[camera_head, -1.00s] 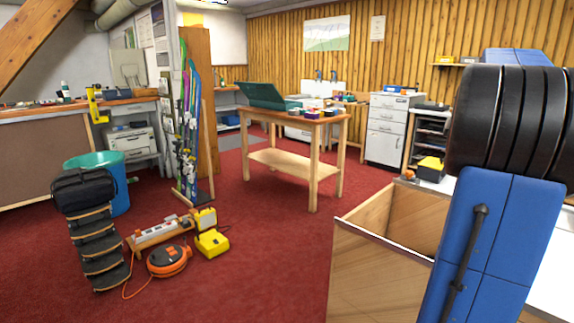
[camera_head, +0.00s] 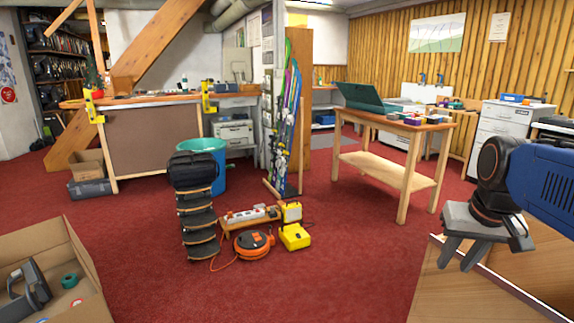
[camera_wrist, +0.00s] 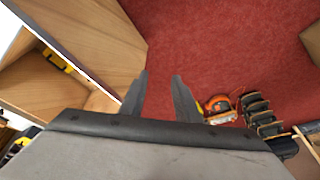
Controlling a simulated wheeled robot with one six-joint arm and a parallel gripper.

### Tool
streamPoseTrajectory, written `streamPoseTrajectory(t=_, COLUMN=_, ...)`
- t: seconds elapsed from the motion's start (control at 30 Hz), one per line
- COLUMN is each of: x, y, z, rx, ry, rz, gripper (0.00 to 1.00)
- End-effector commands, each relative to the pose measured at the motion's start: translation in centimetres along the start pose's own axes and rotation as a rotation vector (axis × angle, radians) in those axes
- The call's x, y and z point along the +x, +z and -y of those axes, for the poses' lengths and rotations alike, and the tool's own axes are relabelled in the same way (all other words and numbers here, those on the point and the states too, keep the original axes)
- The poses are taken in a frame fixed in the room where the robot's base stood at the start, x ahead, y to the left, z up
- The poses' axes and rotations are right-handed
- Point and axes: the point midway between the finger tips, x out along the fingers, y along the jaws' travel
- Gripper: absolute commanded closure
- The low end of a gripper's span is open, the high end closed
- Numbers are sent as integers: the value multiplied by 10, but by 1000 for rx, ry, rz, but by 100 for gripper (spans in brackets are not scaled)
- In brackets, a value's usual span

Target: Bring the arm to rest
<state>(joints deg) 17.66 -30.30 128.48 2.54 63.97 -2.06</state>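My arm reaches in from the right edge of the head view, its blue link ending in a dark wrist joint. In the wrist view my gripper (camera_wrist: 160,76) shows two grey fingers standing apart. Only red carpet shows between them, so it is open and empty. It appears to touch nothing.
A wooden bin (camera_wrist: 95,45) lies beside my gripper in the wrist view. An orange cable reel (camera_head: 254,242), a yellow case (camera_head: 294,236) and a workbench (camera_head: 403,212) stand ahead. A cardboard box (camera_head: 84,262) is lower left.

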Motion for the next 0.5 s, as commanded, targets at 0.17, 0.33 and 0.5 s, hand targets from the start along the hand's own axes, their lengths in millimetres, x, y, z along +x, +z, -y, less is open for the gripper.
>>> streamPoseTrajectory(t=0.17, x=19, y=52, z=31, rx=-115, ry=-24, rz=-37, gripper=71)
streamPoseTrajectory(t=0.33, x=39, y=96, z=48, rx=-207, ry=-48, rz=-69, gripper=71)
streamPoseTrajectory(t=0.5, x=52, y=121, z=55, rx=-263, ry=-64, rz=-90, gripper=71)
